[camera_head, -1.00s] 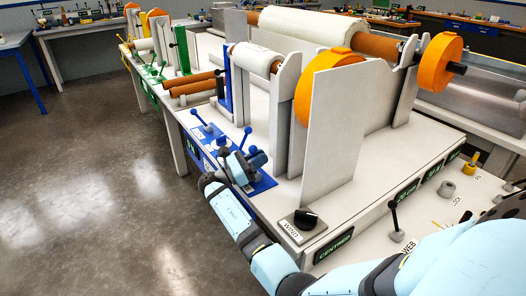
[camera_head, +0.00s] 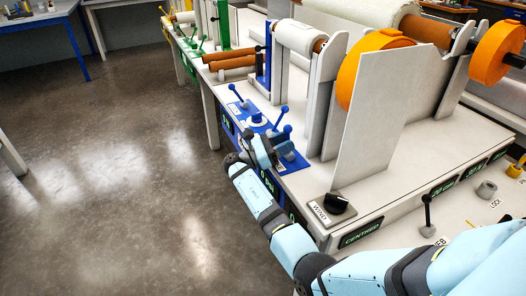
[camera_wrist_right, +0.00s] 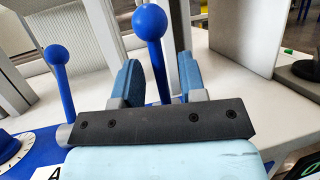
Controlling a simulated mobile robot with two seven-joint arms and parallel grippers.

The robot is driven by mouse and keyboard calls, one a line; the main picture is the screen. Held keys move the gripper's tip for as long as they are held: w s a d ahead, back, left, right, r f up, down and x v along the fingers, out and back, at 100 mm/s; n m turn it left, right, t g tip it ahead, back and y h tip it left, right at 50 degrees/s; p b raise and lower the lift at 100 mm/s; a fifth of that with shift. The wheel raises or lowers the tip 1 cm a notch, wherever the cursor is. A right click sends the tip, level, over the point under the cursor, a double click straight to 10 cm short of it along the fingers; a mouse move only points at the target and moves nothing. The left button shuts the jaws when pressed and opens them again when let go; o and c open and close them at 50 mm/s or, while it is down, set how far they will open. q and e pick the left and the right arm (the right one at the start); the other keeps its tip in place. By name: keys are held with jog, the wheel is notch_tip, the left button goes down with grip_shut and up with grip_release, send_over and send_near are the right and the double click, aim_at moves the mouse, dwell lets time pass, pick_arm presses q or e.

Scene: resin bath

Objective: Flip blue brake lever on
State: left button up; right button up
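Blue ball-topped levers stand on the blue control plate at the bench's front edge. In the right wrist view, one blue lever (camera_wrist_right: 151,26) rises between the two fingers of my right gripper (camera_wrist_right: 160,75). The fingers are open, one on each side of its stem; I cannot tell whether either touches it. A second blue lever (camera_wrist_right: 57,58) stands to the left, outside the fingers. In the head view, my right gripper (camera_head: 275,148) is low over the near end of the blue plate (camera_head: 291,160). I cannot read which lever is the brake. My left gripper is not in view.
A blue-and-white dial (camera_wrist_right: 10,148) lies left of the gripper. A tall white panel (camera_head: 372,115) and the WIND knob (camera_head: 337,203) stand to the right. Orange discs (camera_head: 365,66) and white rolls (camera_head: 299,36) are behind. The floor at left is clear.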

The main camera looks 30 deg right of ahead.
jog(key=v, duration=1.1)
jog(key=shift+d, duration=0.1)
